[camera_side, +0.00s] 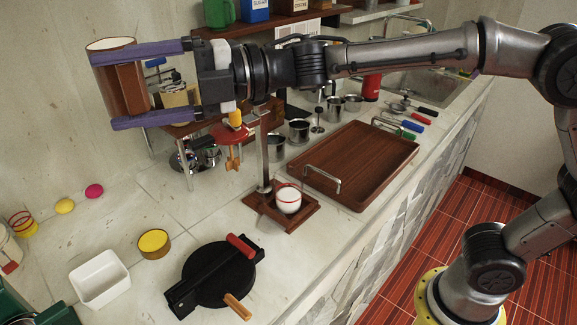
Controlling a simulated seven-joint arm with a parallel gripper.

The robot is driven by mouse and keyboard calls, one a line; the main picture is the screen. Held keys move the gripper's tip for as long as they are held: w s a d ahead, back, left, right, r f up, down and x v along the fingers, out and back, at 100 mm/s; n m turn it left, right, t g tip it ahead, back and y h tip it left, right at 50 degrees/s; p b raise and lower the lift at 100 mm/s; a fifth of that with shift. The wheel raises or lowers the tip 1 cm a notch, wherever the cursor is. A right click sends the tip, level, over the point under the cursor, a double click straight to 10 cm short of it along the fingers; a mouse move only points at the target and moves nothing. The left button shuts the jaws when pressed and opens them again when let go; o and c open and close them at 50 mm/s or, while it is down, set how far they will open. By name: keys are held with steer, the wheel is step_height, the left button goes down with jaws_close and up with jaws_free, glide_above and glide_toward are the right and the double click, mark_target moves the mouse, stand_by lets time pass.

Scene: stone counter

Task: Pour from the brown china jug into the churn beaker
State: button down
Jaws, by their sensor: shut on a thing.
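The brown china jug (124,90) is high at the upper left, above the counter. It has a pale rim and looks close to upright. My gripper (104,90) is shut on the jug, with one purple finger across its upper part and one across its lower part. The churn beaker (288,198), which I take to be the small white cup with a red rim, stands upright on the wooden base of a stand (265,150). The beaker is below and to the right of the jug, well apart from it. I cannot see the contents of the jug.
A wooden tray (350,165) with metal handles lies right of the stand. A black round press (218,275), a white dish (99,279) and a yellow-topped round tin (154,243) are in front. Metal cups (299,131) stand behind.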

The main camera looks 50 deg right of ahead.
steer(key=s+d+f+m+t+h, duration=0.2)
steer(key=d+f, duration=0.3)
steer(key=f, duration=0.6)
steer(key=s+d+f+m+t+h, duration=0.2)
steer(key=d+f+m+t+h, duration=0.1)
steer(key=f, duration=0.8)
steer(key=s+d+f+m+t+h, duration=0.2)
steer(key=d+f+h, duration=0.3)
steer(key=d+f, duration=0.4)
steer(key=shift+s+d+f+m+t+h, duration=0.15)
steer(key=shift+f+m+t, duration=0.25)
steer(key=shift+f, duration=0.3)
steer(key=shift+w+d+f+m+t+h, duration=0.15)
steer(key=shift+f+m+t, duration=0.15)
steer(key=shift+f+m, duration=0.3)
steer(key=shift+a+f, duration=0.1)
steer(key=w+d+r+m+g, duration=0.1)
steer(key=w+d+r+m, duration=0.1)
steer(key=r, duration=0.4)
steer(key=w+d+r+m+g+y, duration=0.1)
steer(key=w+d+r+m+g, duration=0.1)
steer(key=d+r+m, duration=0.2)
steer(key=shift+r+m, duration=1.1)
steer(key=shift+r, duration=0.4)
steer(key=shift+w+d+g, duration=0.2)
steer(key=shift+g, duration=0.2)
